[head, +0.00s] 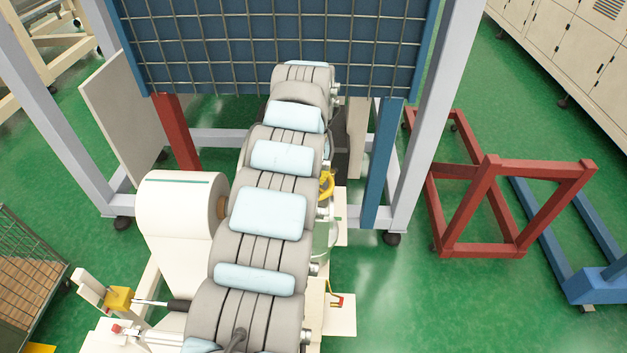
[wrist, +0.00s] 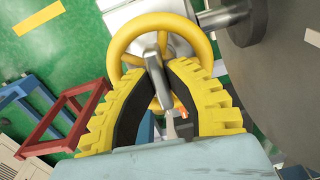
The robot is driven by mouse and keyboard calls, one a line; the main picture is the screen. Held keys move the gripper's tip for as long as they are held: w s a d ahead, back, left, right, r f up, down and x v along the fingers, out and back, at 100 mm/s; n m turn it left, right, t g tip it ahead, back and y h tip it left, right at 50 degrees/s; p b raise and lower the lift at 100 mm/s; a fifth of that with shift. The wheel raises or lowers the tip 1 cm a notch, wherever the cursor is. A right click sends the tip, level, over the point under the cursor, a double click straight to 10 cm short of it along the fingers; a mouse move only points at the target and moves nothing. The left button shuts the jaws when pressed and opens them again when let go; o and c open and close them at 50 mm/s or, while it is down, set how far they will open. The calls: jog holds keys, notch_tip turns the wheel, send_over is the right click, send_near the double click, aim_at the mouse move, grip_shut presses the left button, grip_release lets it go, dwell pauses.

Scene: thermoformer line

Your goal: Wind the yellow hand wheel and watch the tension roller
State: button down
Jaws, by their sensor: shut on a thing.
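The yellow hand wheel (wrist: 150,20) fills the upper middle of the wrist view, in front of a pale housing (wrist: 122,8). My gripper (wrist: 165,66) has its two yellow, black-padded fingers closed in at the wheel, with a grey spoke or hub part between the tips. Whether they press on rim or spoke is hard to tell. In the head view only a small yellow part of the wheel (head: 327,184) shows beside my arm, which hides my gripper.
A white film roll (head: 175,205) stands close to the left of my arm. A mesh guard (head: 270,45) on a frame rises behind. A red frame (head: 487,210) stands at right. A large dark roll (wrist: 280,70) is close on the right in the wrist view.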

jog(key=m+b, duration=0.1)
jog(key=m, duration=0.3)
jog(key=shift+f, duration=0.1)
jog(key=shift+m, duration=0.4)
jog(key=m, duration=0.4)
jog(key=shift+m+b, duration=0.35)
jog(key=shift+m, duration=0.05)
dwell(0.3)
jog(key=shift+m, duration=2.4)
